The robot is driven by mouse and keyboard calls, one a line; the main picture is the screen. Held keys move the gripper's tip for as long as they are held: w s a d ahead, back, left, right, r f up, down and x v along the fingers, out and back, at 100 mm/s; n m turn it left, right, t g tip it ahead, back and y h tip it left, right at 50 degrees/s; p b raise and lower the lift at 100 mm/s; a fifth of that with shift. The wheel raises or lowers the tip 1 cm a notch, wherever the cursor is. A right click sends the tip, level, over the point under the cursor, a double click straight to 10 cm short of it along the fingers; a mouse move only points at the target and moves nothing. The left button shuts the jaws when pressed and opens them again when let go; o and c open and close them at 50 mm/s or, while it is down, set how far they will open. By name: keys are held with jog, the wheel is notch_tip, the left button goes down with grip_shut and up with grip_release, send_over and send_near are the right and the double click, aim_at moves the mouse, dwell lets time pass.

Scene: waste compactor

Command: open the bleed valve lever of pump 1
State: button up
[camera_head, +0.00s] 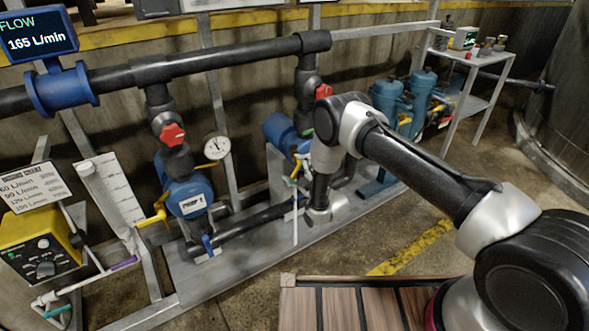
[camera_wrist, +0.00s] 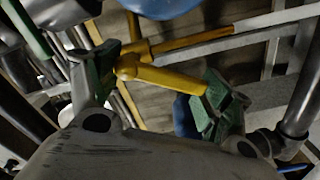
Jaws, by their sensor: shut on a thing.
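A blue pump (camera_head: 188,197) with a white label, which seems to read PUMP 1, stands left of centre in the head view. A yellow lever (camera_head: 155,213) sticks out on its left side. My gripper (camera_head: 292,180) is farther right, beside the second blue pump (camera_head: 279,131), partly hidden by my arm. In the wrist view my gripper's green fingertips (camera_wrist: 158,88) lie at the two ends of a short yellow lever piece (camera_wrist: 165,77), shut on it. A longer yellow bar (camera_wrist: 205,40) runs behind it. The lever's valve body is hard to make out.
Red valve handles (camera_head: 173,133) sit on the pipes above the pumps. A pressure gauge (camera_head: 217,147) stands between them. A yellow control box (camera_head: 40,248) and dosing chart are at left. A wooden slatted surface (camera_head: 340,308) lies in front. The floor between is clear.

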jog(key=n, duration=0.2)
jog(key=d+n, duration=0.1)
jog(key=n, duration=0.1)
jog(key=w+f+n, duration=0.1)
jog(key=n, duration=0.1)
jog(key=shift+d, duration=0.2)
jog(key=shift+n, duration=0.3)
jog(key=o, duration=1.4)
jog(key=shift+o, duration=0.2)
jog(key=v, duration=1.2)
